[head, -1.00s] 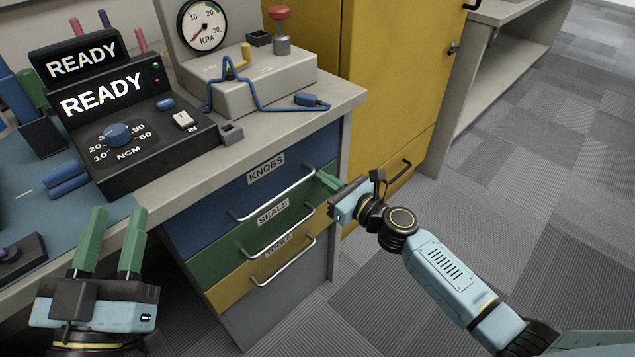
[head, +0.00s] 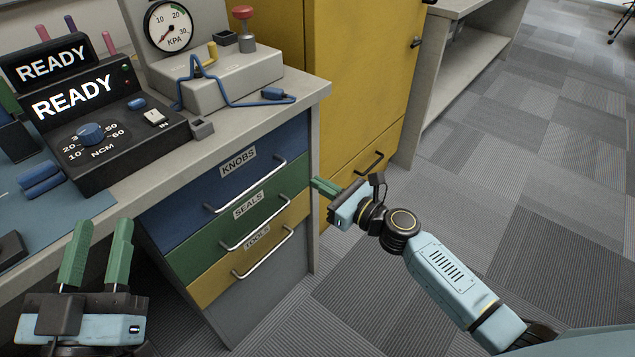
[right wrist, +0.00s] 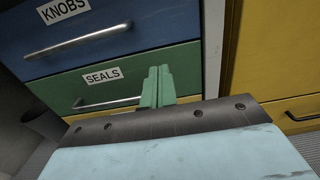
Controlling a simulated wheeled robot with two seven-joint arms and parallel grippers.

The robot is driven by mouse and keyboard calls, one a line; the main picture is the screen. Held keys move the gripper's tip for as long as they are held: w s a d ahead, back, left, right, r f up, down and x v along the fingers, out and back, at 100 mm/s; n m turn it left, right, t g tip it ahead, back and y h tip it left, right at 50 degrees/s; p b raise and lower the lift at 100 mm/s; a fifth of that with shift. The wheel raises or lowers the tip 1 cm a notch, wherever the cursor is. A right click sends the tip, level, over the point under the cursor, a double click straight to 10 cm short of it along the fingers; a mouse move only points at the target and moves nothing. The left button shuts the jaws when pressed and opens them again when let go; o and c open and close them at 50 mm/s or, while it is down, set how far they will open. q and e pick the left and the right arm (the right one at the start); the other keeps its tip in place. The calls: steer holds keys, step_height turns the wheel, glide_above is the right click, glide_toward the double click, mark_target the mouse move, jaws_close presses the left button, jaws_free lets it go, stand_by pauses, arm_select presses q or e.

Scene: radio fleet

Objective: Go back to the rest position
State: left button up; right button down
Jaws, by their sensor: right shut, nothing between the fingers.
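My left gripper (head: 97,255) is at the lower left of the head view, in front of the bench edge. Its two green fingers stand apart with nothing between them. My right gripper (head: 318,187) is in front of the right edge of the drawer unit, fingers pointing left. Its green fingers are together and empty. In the right wrist view the closed fingers (right wrist: 158,84) point at the green seals drawer (right wrist: 120,78), right of its handle. They appear apart from the handle.
The drawer unit has a blue knobs drawer (head: 225,175), a green seals drawer (head: 240,225) and a yellow tools drawer (head: 250,258), all shut. A yellow cabinet (head: 360,90) stands behind. The READY device (head: 110,125) and gauge box (head: 230,80) sit on the bench. Carpet (head: 500,170) is clear at right.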

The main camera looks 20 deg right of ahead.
steer(key=shift+s+d, duration=0.2)
steer(key=shift+s, duration=0.15)
